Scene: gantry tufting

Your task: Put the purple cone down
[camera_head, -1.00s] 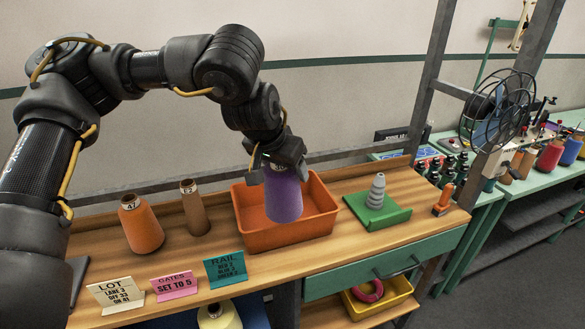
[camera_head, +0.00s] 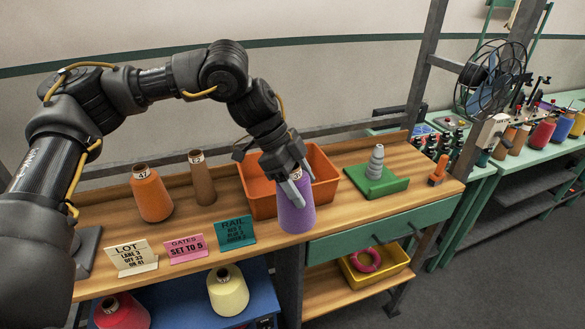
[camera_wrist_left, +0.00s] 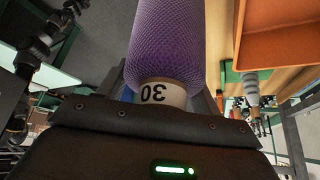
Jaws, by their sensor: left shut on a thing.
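The purple cone (camera_head: 296,208) is upright at the front of the wooden bench, in front of the orange bin (camera_head: 262,199). My left gripper (camera_head: 295,178) is shut on the cone near its top. In the left wrist view the purple cone (camera_wrist_left: 167,45) lies between the fingers, its white collar marked 30 close to the palm. I cannot tell for sure whether the cone's base touches the bench top. My right gripper is not in view.
An orange cone (camera_head: 152,196) and a brown cone (camera_head: 203,180) stand at the left. Three sign cards, including the teal one (camera_head: 235,233), line the front edge. A grey stacked piece on a green base (camera_head: 382,184) stands right of the bin. Bare wood shows between them.

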